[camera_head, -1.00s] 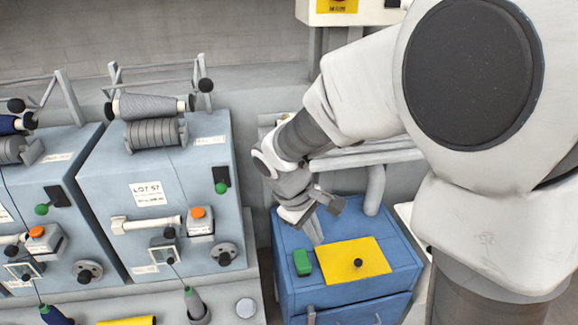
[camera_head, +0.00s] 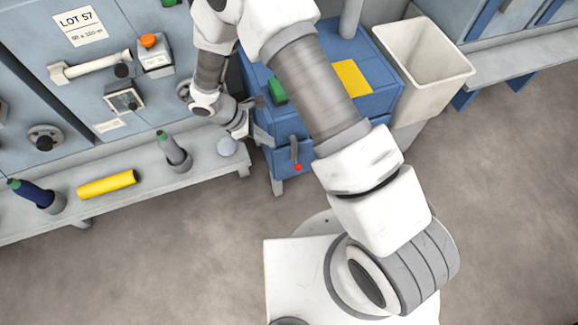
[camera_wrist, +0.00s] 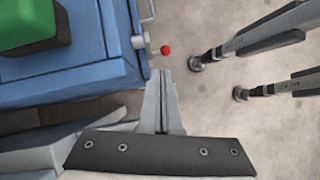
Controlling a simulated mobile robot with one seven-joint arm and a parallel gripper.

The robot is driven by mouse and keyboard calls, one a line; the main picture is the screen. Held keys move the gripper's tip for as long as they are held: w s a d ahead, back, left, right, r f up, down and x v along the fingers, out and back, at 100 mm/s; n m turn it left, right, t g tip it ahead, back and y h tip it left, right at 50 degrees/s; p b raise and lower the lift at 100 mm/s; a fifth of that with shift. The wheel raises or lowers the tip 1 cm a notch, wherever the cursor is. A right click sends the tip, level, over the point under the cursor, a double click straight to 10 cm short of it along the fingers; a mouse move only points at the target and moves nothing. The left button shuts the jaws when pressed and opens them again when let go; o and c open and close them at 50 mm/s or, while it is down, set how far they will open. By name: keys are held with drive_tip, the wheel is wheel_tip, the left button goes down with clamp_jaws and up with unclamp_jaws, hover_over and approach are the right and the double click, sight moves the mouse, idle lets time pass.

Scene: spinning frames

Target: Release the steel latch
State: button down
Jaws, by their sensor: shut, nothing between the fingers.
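The steel latch (camera_head: 293,150) is a grey lever with a red ball at its end on the front of the blue cabinet (camera_head: 374,103). In the wrist view the latch (camera_wrist: 153,52) shows side-on beside the cabinet edge, its red ball just beyond my fingertips. My gripper (camera_head: 262,137) is near the cabinet's front left corner, to the left of the latch. In the wrist view my gripper (camera_wrist: 162,74) has its two fingers together with nothing between them. The fingertips look apart from the latch, though the depth gap is hard to judge.
A green block (camera_head: 277,90) and a yellow plate (camera_head: 352,78) are on the cabinet top. A white bin (camera_head: 462,72) stands to its right. The machine bench (camera_head: 142,180) with bobbins lies to the left. The floor (camera_head: 195,255) in front is clear.

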drive_tip(key=shift+n, duration=0.6)
drive_tip(key=f, duration=0.2)
drive_tip(key=s+f, duration=0.1)
drive_tip(key=f, duration=0.2)
drive_tip(key=shift+s+a+f+b, duration=0.2)
drive_tip(key=shift+a+f+b, duration=0.05)
drive_tip(key=shift+f+b, duration=0.15)
drive_tip(key=b+x, duration=0.3)
drive_tip(key=x, duration=0.6)
drive_tip(key=shift+d+f, duration=0.25)
drive_tip(key=shift+d, duration=0.15)
